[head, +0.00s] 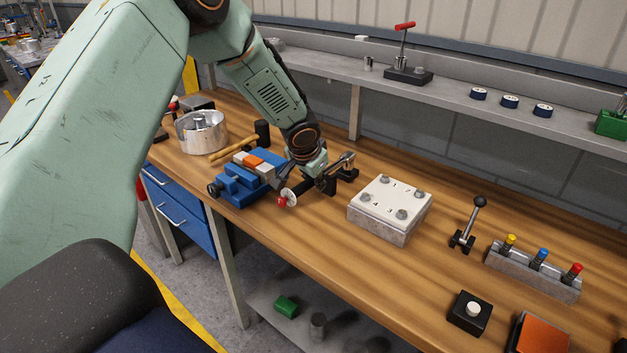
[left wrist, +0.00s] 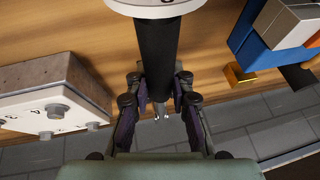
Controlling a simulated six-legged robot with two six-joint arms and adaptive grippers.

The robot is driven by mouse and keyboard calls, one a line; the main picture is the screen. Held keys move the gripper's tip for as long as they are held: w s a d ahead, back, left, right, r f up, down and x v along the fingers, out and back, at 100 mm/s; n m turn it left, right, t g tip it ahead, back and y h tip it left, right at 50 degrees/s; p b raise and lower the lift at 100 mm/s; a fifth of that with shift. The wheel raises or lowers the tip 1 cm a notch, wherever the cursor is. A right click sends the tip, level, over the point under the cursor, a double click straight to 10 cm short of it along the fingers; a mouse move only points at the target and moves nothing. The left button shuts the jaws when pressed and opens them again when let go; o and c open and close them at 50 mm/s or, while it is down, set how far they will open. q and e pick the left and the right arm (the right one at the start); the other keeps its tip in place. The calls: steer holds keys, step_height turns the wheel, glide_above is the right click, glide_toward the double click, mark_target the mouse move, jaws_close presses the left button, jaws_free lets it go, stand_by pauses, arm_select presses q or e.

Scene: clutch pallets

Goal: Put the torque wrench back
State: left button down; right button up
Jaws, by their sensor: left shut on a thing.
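The torque wrench has a black handle, a white dial disc (head: 290,196) with a red end, and a metal head (head: 344,161). My left gripper (head: 309,182) is shut around its handle, above the bench beside the blue vise. In the left wrist view the black handle (left wrist: 156,50) runs between the two fingers (left wrist: 158,103), with the white disc at the top edge. A black holder (head: 349,174) stands just under the wrench head. I cannot tell whether the wrench touches it. My right gripper is not in view.
The blue vise (head: 236,186) is close on the left, with a mallet (head: 240,144) behind it. A bolted grey-white block (head: 390,204) sits to the right, then a black lever (head: 468,226). Wood between holder and block is clear. A wall shelf (head: 440,86) runs behind.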

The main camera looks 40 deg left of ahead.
arm_select(q)
steer(key=shift+w, duration=0.15)
steer(key=c, duration=1.5)
jaws_free()
steer(key=shift+f, duration=0.15)
steer(key=shift+c, duration=0.2)
steer(key=o, duration=0.4)
steer(key=shift+a, duration=0.15)
steer(key=shift+c, duration=0.2)
steer(key=shift+r+p, duration=0.45)
steer(key=shift+p, duration=0.1)
steer(key=b+v, duration=0.1)
steer(key=v, duration=1.1)
steer(key=shift+f, duration=0.1)
